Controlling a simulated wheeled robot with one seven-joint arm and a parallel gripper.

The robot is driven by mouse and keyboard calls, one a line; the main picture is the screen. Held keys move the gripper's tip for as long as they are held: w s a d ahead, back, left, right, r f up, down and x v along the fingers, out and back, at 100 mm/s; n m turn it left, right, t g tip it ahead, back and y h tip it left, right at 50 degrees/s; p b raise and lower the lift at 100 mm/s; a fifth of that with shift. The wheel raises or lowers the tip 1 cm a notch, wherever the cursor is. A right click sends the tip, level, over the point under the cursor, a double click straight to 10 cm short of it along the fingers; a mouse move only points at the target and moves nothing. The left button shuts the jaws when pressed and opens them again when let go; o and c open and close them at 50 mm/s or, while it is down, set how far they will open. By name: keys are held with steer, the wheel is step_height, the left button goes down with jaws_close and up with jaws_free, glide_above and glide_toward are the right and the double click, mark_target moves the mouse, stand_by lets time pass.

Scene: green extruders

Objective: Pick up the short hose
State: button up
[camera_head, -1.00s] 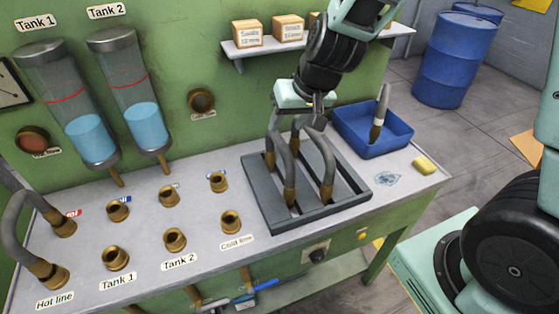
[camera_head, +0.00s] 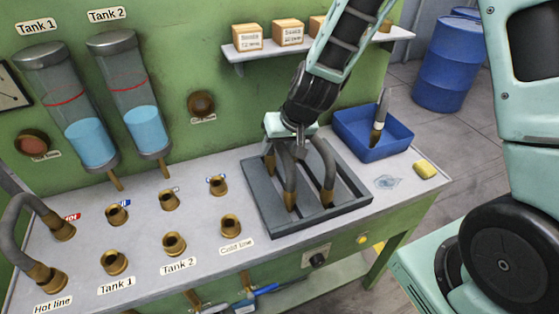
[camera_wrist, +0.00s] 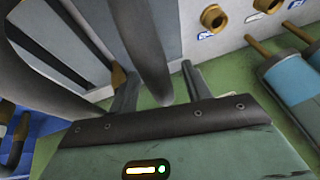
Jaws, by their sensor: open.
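Two grey arched hoses with brass ends stand in the dark slotted rack (camera_head: 262,217): a left hose (camera_head: 289,174) and a right hose (camera_head: 326,158). I cannot tell surely which is the short one. My gripper (camera_head: 299,147) is open, pointing down at the tops of the hoses and hiding part of them. In the wrist view my gripper (camera_wrist: 158,76) has its fingers apart, with one grey hose (camera_wrist: 146,40) passing between them. Another grey hose (camera_wrist: 45,92) lies left of the fingers. I cannot tell whether the fingers touch a hose.
A third hose (camera_head: 20,215) joins the hot line fittings at left. Several brass fittings (camera_head: 174,243) stand on the bench. A shelf with boxes (camera_head: 288,33) is above.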

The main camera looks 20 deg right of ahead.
jaws_close()
steer(key=shift+r, duration=0.1)
